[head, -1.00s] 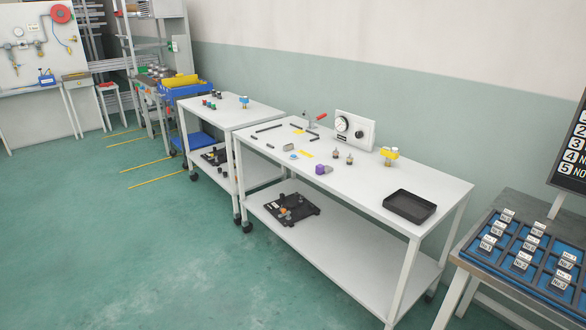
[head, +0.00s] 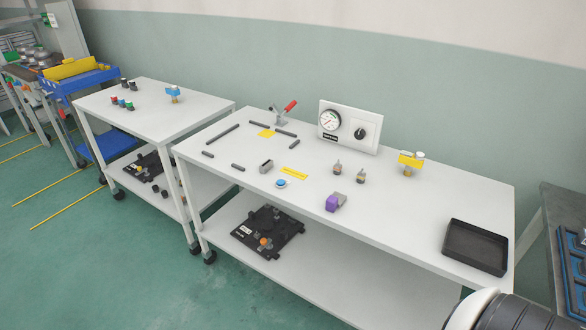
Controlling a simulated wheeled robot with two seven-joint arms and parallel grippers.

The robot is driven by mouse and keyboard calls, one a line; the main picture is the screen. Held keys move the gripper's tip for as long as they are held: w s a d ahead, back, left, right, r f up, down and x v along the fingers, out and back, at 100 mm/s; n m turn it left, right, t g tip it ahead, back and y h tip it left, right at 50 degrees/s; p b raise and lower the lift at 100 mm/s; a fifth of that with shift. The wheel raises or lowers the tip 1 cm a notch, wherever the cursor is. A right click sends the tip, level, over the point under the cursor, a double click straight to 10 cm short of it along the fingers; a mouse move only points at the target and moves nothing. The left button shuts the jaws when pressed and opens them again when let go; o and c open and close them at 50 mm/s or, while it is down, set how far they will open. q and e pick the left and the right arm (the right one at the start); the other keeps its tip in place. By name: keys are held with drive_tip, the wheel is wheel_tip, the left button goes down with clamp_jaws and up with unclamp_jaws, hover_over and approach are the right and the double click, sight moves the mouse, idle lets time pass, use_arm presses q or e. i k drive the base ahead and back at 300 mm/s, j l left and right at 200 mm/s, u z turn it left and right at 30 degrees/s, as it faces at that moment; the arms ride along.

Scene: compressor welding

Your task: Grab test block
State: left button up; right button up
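No object in the head view is clearly marked as the test block. On the white table (head: 400,235), a small grey block (head: 266,166) stands near the front edge. A purple and grey piece (head: 335,202) lies to its right, also near the front. Two small metal fittings (head: 360,176) stand behind the purple piece. Neither of my grippers is in view. A white and dark rounded part at the bottom right corner looks like my arm.
A black tray (head: 475,247) lies at the table's right end. A gauge panel (head: 348,127) and a red-handled clamp (head: 283,113) stand at the back. Several dark bars and yellow labels lie around. A second white cart (head: 150,105) stands left. A blue rack (head: 574,260) shows at the right edge.

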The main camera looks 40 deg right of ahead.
sight(336, 200)
drive_tip(key=i+z, duration=0.1)
drive_tip(key=i, duration=0.65)
drive_tip(key=i+j, duration=0.15)
drive_tip(key=i, duration=0.6)
drive_tip(key=i+j+z, duration=0.15)
drive_tip(key=i, duration=0.6)
drive_tip(key=i+z, duration=0.15)
drive_tip(key=z, duration=2.35)
